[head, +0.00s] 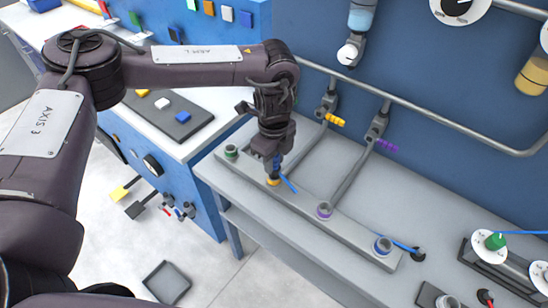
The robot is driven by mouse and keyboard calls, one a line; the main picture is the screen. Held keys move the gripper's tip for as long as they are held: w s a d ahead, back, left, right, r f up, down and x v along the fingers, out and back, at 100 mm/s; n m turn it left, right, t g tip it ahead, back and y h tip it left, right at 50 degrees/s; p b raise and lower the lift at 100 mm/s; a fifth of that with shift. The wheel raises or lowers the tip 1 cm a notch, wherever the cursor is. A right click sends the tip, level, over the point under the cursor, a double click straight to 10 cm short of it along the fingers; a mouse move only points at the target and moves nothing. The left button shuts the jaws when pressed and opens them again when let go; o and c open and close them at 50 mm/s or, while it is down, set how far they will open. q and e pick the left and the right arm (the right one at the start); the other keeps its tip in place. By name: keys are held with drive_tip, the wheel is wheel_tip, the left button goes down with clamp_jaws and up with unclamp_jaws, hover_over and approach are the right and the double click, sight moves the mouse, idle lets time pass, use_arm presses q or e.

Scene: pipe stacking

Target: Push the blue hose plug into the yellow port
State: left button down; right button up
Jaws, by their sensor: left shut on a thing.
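My left gripper (276,158) comes down from above and is shut on the blue hose plug (277,167), of which only a small part shows below the fingers. The yellow port (273,182) is directly below, on a long grey bar (299,198). From this angle the plug's lower end meets the port's rim; I cannot tell how deep it sits. My right gripper is not in view.
Behind stand pipes with yellow (334,119) and purple (386,145) fittings against the blue wall.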

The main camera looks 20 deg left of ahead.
use_arm(q)
drive_tip(key=shift+f+b, duration=0.45)
drive_tip(key=shift+f, duration=0.55)
drive_tip(key=c, duration=1)
unclamp_jaws()
drive_tip(key=shift+o, duration=0.2)
